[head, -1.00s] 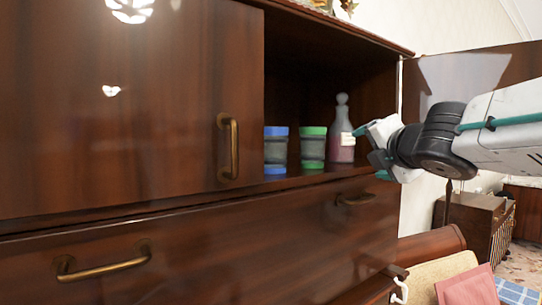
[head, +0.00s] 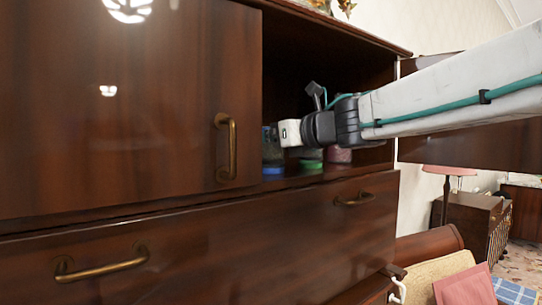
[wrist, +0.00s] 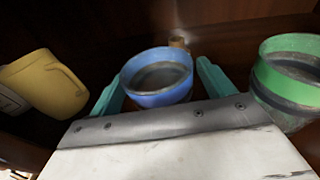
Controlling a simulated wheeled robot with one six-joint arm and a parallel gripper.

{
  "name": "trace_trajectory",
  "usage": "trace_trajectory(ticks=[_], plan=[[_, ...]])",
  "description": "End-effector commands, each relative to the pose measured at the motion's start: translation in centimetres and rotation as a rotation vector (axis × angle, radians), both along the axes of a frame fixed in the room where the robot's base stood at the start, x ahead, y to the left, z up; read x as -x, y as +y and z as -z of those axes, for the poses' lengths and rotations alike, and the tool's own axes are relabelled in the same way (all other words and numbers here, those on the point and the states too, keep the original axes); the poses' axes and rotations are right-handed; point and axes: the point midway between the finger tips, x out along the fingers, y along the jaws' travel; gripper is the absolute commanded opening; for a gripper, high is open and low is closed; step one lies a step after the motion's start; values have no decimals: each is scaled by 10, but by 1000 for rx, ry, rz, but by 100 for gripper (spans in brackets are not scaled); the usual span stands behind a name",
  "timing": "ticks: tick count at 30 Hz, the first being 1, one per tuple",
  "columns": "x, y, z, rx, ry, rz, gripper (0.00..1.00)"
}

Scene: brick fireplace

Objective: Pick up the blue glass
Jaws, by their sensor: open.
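The blue glass, a clear jar with a blue rim and blue base, stands in the open cabinet compartment. In the wrist view the blue glass (wrist: 158,92) is between the two teal fingers of my gripper (wrist: 159,73), with one finger on each side. The fingers are open, and I cannot tell whether either touches it. In the head view the blue glass (head: 270,152) is partly hidden behind my gripper (head: 287,133), which reaches into the compartment.
A similar green-rimmed glass (wrist: 290,85) stands close on the right. A pink bottle (head: 339,156) is beyond it, mostly hidden by my arm. A yellow mug (wrist: 45,82) is on the left in the wrist view. The closed cabinet door (head: 110,110) borders the compartment.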

Motion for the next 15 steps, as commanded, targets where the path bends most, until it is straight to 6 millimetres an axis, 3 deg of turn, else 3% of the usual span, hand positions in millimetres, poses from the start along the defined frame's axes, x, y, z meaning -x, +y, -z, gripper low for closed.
trace_trajectory(ticks=[3,10,15], plan=[[-10,10,2,-1,2,-1,81],[-12,11,2,-1,0,1,81],[-11,11,2,-1,0,1,34]])
